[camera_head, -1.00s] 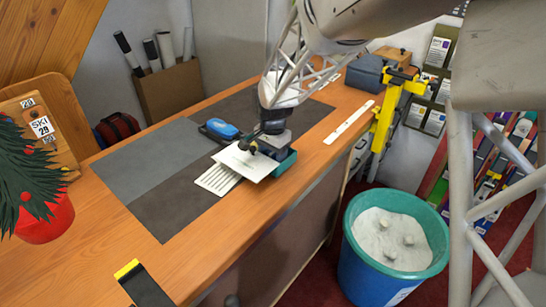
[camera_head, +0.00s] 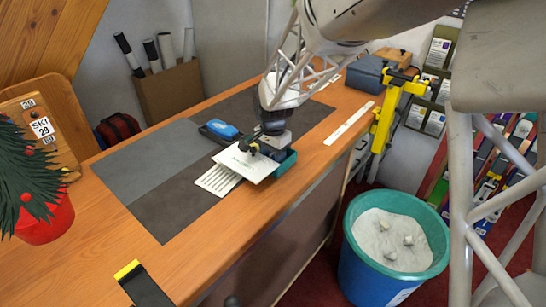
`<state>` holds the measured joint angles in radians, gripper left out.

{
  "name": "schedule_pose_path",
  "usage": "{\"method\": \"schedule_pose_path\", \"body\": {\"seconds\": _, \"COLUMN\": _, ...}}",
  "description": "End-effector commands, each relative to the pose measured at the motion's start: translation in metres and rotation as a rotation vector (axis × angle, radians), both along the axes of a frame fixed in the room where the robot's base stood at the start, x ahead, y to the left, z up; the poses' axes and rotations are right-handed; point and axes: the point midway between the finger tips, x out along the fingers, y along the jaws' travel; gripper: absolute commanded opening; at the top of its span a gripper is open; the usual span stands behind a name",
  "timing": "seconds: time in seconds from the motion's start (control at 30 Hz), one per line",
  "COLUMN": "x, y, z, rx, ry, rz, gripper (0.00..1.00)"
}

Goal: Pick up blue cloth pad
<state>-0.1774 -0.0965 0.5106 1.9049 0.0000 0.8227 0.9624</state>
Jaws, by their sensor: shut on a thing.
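My gripper (camera_head: 272,142) is low over the near edge of the bench, at a teal open-topped box (camera_head: 287,164). Its fingertips are mostly hidden behind its own dark body and a tilted white plate (camera_head: 243,165) with a black knob. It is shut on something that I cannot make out. A blue rounded item (camera_head: 222,129), possibly the blue cloth pad, lies on a dark base on the mat, to the left of my gripper and apart from it.
A slotted pale card (camera_head: 218,181) lies partly under the white plate. A grey and dark mat (camera_head: 150,165) covers much of the bench (camera_head: 110,240). A white strip (camera_head: 348,123) lies to the right. A blue bucket (camera_head: 375,275) stands below on the floor.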

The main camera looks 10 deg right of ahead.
Motion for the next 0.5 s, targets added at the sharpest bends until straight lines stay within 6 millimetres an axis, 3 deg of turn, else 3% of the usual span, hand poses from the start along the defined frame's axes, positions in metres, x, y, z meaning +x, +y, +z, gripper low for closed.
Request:
{"method": "schedule_pose_path", "body": {"seconds": 0.27, "x": 0.0, "y": 0.0, "z": 0.012, "rx": 0.001, "ry": -0.002, "rz": 0.0, "gripper": 0.22}}
{"method": "schedule_pose_path", "body": {"seconds": 0.5, "x": 0.001, "y": 0.0, "z": 0.043, "rx": 0.001, "ry": -0.004, "rz": 0.0, "gripper": 0.22}}
